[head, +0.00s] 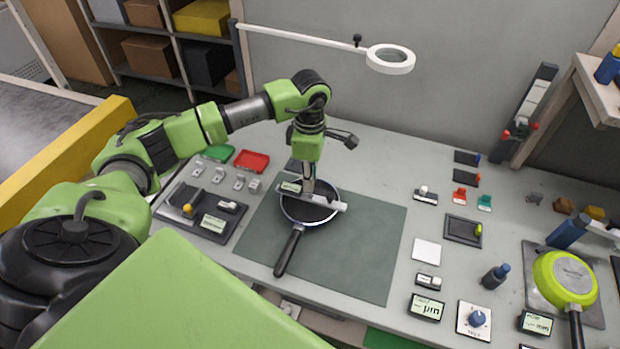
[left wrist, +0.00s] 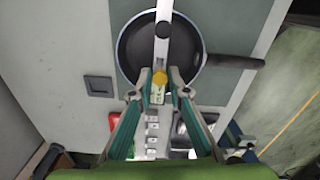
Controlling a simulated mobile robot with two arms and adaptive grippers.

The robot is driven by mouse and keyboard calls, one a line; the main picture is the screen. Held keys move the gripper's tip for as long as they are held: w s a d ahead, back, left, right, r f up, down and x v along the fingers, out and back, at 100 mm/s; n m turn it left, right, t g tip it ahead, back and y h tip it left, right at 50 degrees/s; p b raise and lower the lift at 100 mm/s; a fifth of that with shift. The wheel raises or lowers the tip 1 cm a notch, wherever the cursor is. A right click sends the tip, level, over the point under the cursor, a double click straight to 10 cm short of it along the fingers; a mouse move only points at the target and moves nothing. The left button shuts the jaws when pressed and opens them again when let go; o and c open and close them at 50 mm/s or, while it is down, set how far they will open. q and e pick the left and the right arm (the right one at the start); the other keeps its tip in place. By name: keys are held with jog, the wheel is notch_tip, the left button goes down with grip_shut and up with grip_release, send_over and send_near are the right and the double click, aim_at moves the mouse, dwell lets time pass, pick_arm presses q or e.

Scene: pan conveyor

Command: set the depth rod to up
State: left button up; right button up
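A black frying pan (head: 296,212) lies on the dark mat, and it also shows in the left wrist view (left wrist: 133,50). A pale grey gauge bar (head: 328,201) lies across the pan's rim; in the left wrist view it runs upright across the pan (left wrist: 163,25). A yellow knob (left wrist: 160,78) and a small display (left wrist: 157,96) sit at its near part there. A thin upright piece at the bar, perhaps the depth rod, is largely hidden by my left gripper (left wrist: 160,75). That gripper's fingers are apart, either side of the knob, without clear contact. My right gripper is out of view.
Red (head: 252,160) and green (head: 218,153) trays and several small metal blocks lie left of the mat. A lamp ring (head: 390,59) hangs behind. A lime pan (head: 566,278) and a dial box (head: 475,320) stand right. The mat's right part (head: 370,240) is clear.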

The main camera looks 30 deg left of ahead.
pick_arm(q)
jog(key=shift+o, duration=0.7)
jog(key=shift+r, duration=0.15)
notch_tip(320, 180, up, 12)
jog(key=shift+f, duration=0.2)
